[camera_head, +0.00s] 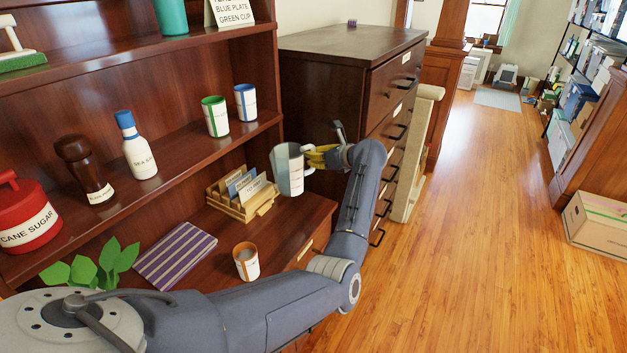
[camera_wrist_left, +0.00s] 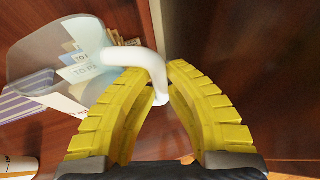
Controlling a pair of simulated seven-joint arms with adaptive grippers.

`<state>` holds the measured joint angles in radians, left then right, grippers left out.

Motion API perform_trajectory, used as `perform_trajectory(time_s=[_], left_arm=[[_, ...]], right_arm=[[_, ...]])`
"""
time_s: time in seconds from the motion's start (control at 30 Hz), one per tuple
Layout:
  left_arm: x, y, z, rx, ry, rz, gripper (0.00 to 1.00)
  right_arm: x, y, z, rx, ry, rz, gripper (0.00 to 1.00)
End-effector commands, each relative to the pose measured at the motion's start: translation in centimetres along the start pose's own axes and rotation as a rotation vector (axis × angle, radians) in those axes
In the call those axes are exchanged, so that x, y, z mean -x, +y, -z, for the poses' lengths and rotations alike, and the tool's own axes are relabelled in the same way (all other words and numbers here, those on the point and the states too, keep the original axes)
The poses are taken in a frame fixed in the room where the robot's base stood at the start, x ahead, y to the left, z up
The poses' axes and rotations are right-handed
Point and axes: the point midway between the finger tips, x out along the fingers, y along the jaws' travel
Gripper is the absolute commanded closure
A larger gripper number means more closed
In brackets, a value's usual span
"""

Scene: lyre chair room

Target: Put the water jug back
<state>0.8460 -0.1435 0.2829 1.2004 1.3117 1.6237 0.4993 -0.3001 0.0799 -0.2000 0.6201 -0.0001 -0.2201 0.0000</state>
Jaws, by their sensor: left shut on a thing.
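The water jug (camera_head: 288,170) is a pale grey-blue, see-through vessel with a white handle. My left gripper (camera_head: 320,155) has yellow fingers and is shut on the jug's handle from the right. In the left wrist view, the white handle (camera_wrist_left: 134,60) passes between the yellow fingertips (camera_wrist_left: 163,90), and the clear jug body (camera_wrist_left: 40,88) is at left. My right gripper is in neither view.
A wooden card holder (camera_head: 243,194), an orange-and-white cup (camera_head: 246,262) and a striped purple book (camera_head: 175,254) are on the lower surface. The middle shelf bears a green-rimmed cup (camera_head: 215,117), a blue-rimmed cup (camera_head: 246,102) and bottles. A dark drawer cabinet (camera_head: 335,90) stands beside the shelves.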

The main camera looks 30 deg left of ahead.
Motion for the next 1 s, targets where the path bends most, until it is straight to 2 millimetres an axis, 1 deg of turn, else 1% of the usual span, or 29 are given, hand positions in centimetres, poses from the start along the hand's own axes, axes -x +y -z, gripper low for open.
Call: perform_trajectory(time_s=[0.03, 0.2, 0.3, 0.47, 0.8, 1.0], left_arm=[[-0.4, 0.0, 0.9, -0.004, -0.003, -0.001, 1.0], [-1.3, 0.0, 3.0, -0.001, -0.004, -0.001, 1.0], [-1.6, -0.1, 3.7, -0.001, -0.003, 0.0, 1.0], [-1.8, -0.1, 4.2, 0.0, -0.003, 0.0, 1.0], [-3.3, -0.1, 7.6, -0.001, -0.003, -0.001, 1.0], [-3.5, -0.1, 8.1, 0.001, -0.003, 0.0, 1.0]], right_arm=[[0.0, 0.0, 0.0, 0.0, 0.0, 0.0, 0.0], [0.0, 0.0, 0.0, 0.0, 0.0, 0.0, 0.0], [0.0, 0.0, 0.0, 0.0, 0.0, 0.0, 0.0], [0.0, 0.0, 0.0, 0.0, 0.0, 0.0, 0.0], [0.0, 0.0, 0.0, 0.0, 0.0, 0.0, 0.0], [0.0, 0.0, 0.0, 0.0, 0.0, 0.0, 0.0]])
